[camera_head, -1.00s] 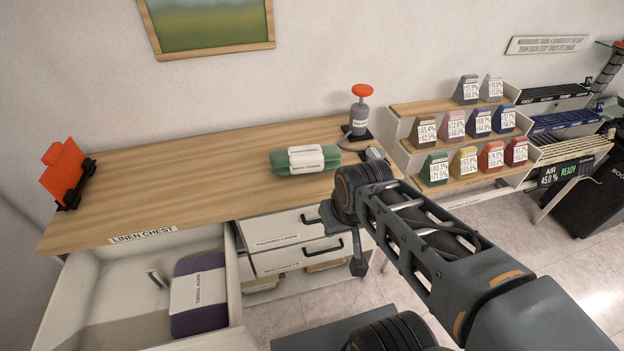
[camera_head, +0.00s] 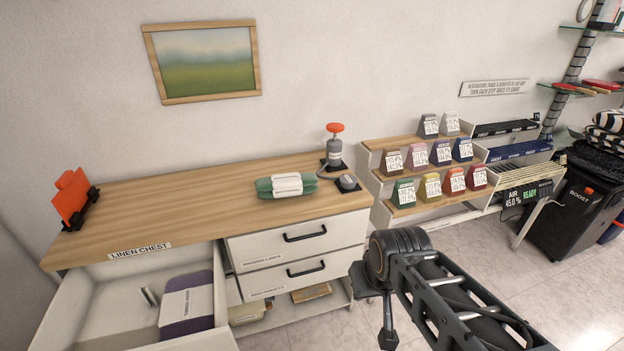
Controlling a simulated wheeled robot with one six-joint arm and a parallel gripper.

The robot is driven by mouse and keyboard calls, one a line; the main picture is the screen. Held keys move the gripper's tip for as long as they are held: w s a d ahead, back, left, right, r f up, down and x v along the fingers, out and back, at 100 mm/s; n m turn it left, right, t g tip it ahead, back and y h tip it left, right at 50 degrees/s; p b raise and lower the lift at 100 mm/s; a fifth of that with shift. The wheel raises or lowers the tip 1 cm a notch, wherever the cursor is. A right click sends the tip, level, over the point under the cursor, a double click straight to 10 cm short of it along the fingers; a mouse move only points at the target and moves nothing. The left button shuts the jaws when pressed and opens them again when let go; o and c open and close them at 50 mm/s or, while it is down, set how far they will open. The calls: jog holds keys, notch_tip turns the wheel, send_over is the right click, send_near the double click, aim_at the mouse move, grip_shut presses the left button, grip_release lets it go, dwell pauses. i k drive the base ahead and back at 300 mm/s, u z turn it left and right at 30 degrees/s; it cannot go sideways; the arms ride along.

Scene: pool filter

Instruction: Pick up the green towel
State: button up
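The green towel (camera_head: 264,185) is a rolled bundle with a white paper band around its middle. It lies on the wooden top (camera_head: 180,208) of the linen chest, right of centre. My gripper (camera_head: 372,308) is at the end of my arm, in front of the chest and to the right of its drawers. It is lower in the picture than the towel and clearly apart from it.
A pull-out drawer (camera_head: 118,305) stands open with a purple towel (camera_head: 186,312) inside. A red object (camera_head: 72,198) stands at the left end. Tiered shelves (camera_head: 400,208) hold coloured blocks.

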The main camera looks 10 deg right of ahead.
aim_at(276, 186)
jog(key=z, duration=0.2)
jog(key=i, duration=1.35)
jog(key=u, duration=0.9)
